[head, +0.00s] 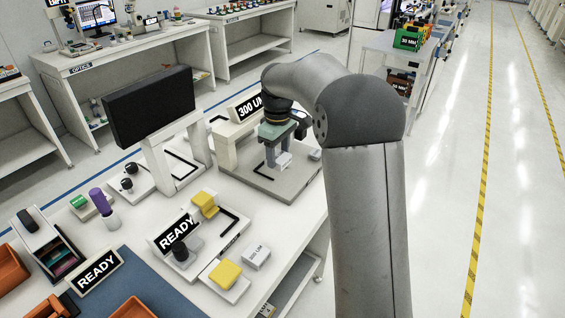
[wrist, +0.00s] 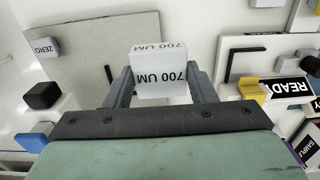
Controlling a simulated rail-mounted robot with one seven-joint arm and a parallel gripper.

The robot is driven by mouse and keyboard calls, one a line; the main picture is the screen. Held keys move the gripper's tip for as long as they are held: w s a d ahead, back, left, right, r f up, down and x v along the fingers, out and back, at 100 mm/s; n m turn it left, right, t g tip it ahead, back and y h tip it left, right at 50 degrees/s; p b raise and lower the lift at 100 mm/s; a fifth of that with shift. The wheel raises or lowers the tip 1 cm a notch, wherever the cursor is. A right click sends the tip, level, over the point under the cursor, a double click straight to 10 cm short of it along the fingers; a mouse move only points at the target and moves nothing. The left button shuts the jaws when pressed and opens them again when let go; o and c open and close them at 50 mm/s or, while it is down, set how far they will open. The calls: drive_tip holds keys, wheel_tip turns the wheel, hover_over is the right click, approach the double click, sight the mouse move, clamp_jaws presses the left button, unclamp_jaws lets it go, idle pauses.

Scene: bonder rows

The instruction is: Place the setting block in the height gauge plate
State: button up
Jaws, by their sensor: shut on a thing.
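My gripper (head: 281,155) is shut on the setting block, a white block marked "700 UM" (wrist: 158,72). In the wrist view the block sits between the two grey fingers (wrist: 160,88). The plate also shows in the wrist view (wrist: 90,50), beyond the fingers. I cannot tell whether the block touches it. A "300 UM" display (head: 250,106) stands behind.
A fixture with a "READY" sign (head: 178,230) and yellow blocks (head: 205,203) stands front left. Another white labelled block (head: 257,255) lies beside it. A dark panel (head: 150,105) stands left of the plate. A "ZERO" block (wrist: 45,47) shows in the wrist view.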

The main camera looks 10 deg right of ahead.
drive_tip(key=w+f+p, duration=0.3)
drive_tip(key=w+f, duration=0.1)
drive_tip(key=w, duration=0.4)
drive_tip(key=p, duration=0.1)
hover_over(270, 170)
wheel_tip(270, 170, down, 5)
drive_tip(key=shift+r, duration=0.1)
drive_tip(key=shift+w+f, duration=0.2)
drive_tip(key=shift+f, duration=0.15)
drive_tip(key=shift+f+p, duration=0.4)
drive_tip(key=shift+f, duration=1.05)
drive_tip(key=shift+f, duration=0.2)
drive_tip(key=o, duration=1.2)
drive_tip(key=shift+s, duration=0.1)
drive_tip(key=shift+c, duration=0.2)
